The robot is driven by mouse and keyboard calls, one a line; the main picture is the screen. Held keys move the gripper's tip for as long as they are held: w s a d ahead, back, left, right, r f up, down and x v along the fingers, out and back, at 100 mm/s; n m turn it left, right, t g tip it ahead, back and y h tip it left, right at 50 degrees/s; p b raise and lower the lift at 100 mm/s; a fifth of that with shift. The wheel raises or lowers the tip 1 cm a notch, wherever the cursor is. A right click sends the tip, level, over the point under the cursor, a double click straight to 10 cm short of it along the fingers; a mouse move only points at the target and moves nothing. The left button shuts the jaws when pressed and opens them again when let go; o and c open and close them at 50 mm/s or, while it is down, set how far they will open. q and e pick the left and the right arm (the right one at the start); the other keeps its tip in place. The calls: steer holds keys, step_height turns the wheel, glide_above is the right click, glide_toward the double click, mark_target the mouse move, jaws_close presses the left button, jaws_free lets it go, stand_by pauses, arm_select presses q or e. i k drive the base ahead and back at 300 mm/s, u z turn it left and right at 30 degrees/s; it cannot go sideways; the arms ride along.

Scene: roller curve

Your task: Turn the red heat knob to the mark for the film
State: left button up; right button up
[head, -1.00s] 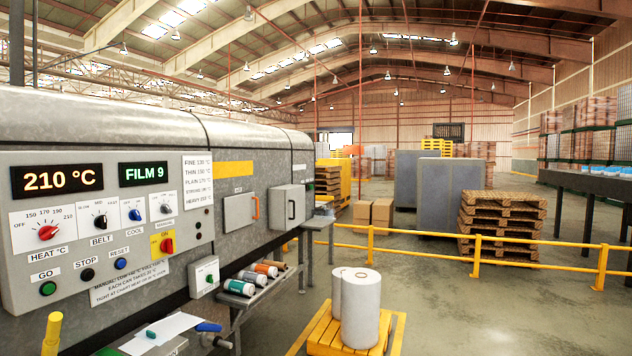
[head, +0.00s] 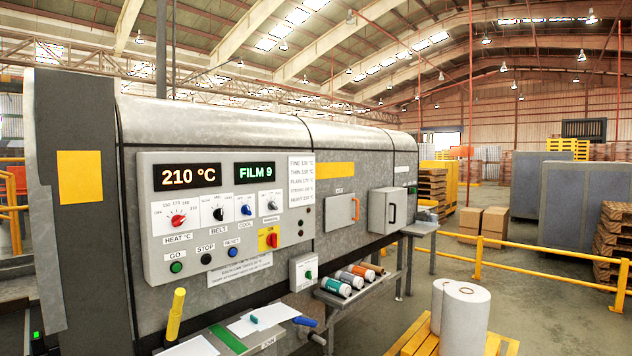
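The red heat knob (head: 178,220) is on the left of the grey control panel (head: 150,262), above the label HEAT °C. Its scale carries small marks that include 150, 170, 190 and 210; which mark the knob points to is too small to tell. The orange display (head: 187,177) above it reads 210 °C. A white chart (head: 301,180) at the panel's right lists FINE, THIN, PLAIN, STRONG and HEAVY with temperatures. Neither of my grippers is in view.
White rolls (head: 464,318) stand on a yellow pallet (head: 415,342) at right. A yellow rail (head: 545,256) crosses the floor behind.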

mark_target(176, 220)
steer(key=i, duration=0.95)
steer(key=z, duration=0.55)
steer(key=k, duration=0.6)
steer(key=z, duration=0.75)
steer(key=i, duration=1.15)
steer(key=u, duration=1.1)
steer(key=i, duration=0.4)
steer(key=u, duration=0.45)
